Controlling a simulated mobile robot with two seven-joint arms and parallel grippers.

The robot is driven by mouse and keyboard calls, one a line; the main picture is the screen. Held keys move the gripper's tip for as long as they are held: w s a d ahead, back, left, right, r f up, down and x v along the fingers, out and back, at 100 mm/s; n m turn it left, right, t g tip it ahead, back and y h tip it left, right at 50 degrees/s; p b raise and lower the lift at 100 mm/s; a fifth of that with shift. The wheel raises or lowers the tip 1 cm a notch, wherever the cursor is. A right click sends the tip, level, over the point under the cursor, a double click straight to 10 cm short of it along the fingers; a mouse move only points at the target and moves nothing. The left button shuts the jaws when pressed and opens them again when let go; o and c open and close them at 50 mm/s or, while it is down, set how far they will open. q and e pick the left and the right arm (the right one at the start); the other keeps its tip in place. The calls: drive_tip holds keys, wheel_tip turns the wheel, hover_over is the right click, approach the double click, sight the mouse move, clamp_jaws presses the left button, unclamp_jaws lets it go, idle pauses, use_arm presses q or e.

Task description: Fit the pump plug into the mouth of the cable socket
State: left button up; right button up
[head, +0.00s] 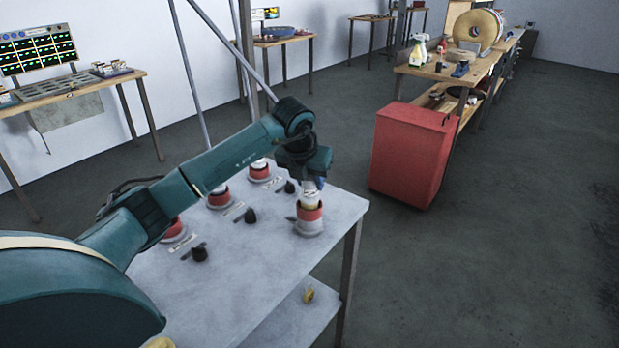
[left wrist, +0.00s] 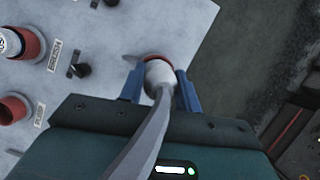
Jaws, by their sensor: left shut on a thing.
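My left gripper (head: 315,184) points down at the right end of the grey table and is shut on a white plug (head: 310,199). In the left wrist view, the blue fingers (left wrist: 173,88) are either side of the plug (left wrist: 158,74), with a thick grey cable (left wrist: 147,138) running from it towards the camera. Right below the plug is a red socket (head: 310,214) with a grey base. Its red rim (left wrist: 154,56) shows behind the plug. The plug's lower end is at the mouth; I cannot tell how deep it sits. My right gripper is not in view.
A red cabinet (head: 405,155) and a wooden bench (head: 436,70) are further right. Open floor lies between.

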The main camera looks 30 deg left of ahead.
use_arm(q)
drive_tip(key=shift+f+b, duration=0.4)
drive_tip(key=shift+f, duration=0.2)
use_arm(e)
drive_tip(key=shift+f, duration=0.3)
use_arm(q)
drive_tip(key=o, duration=1.1)
drive_tip(key=shift+o, duration=0.2)
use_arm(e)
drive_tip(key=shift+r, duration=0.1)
use_arm(q)
drive_tip(key=shift+v, duration=1)
drive_tip(key=b+v, duration=0.1)
drive_tip(key=v, duration=1)
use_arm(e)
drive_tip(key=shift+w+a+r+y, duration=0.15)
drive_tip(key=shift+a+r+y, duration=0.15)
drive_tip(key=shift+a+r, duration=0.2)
use_arm(q)
drive_tip(key=shift+s+r, duration=0.1)
